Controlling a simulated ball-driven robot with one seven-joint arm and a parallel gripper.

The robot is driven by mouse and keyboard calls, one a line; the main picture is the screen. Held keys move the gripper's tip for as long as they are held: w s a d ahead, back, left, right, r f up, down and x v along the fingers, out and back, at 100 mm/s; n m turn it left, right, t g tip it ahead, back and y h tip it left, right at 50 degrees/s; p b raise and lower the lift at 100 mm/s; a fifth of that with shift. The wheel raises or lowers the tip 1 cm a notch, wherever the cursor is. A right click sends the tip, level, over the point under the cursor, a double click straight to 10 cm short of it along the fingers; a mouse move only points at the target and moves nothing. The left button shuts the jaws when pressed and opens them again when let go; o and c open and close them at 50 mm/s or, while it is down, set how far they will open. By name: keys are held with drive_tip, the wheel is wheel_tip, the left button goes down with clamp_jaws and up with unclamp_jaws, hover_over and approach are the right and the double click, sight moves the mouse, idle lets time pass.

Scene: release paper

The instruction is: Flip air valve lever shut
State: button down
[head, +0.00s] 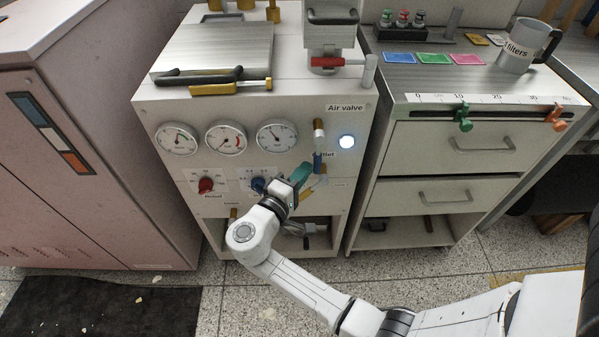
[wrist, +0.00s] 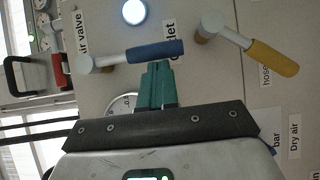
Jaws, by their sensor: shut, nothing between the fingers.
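The air valve lever has a blue handle (head: 317,162) and hangs down from its pale pivot on the cabinet front, below the "Air valve" label (head: 345,108). In the wrist view the blue handle (wrist: 157,51) runs across the picture, away from its pivot at the left. My gripper (head: 302,172) is shut and empty, just left of the handle. In the wrist view its teal fingertips (wrist: 157,66) are right at the handle's edge; I cannot tell if they touch it. The lower end of the handle is close to the fingers.
A yellow lever (wrist: 271,58) sits below the blue one, partly behind my gripper in the head view. A lit round lamp (head: 347,141) is to the right. Gauges (head: 277,138), a red knob (head: 206,185) and a blue knob (head: 258,185) are to the left.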

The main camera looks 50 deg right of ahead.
drive_tip(key=shift+f, duration=0.1)
drive_tip(key=shift+s+d+n, duration=0.2)
drive_tip(key=shift+s+n, duration=0.05)
drive_tip(key=shift+n, duration=0.05)
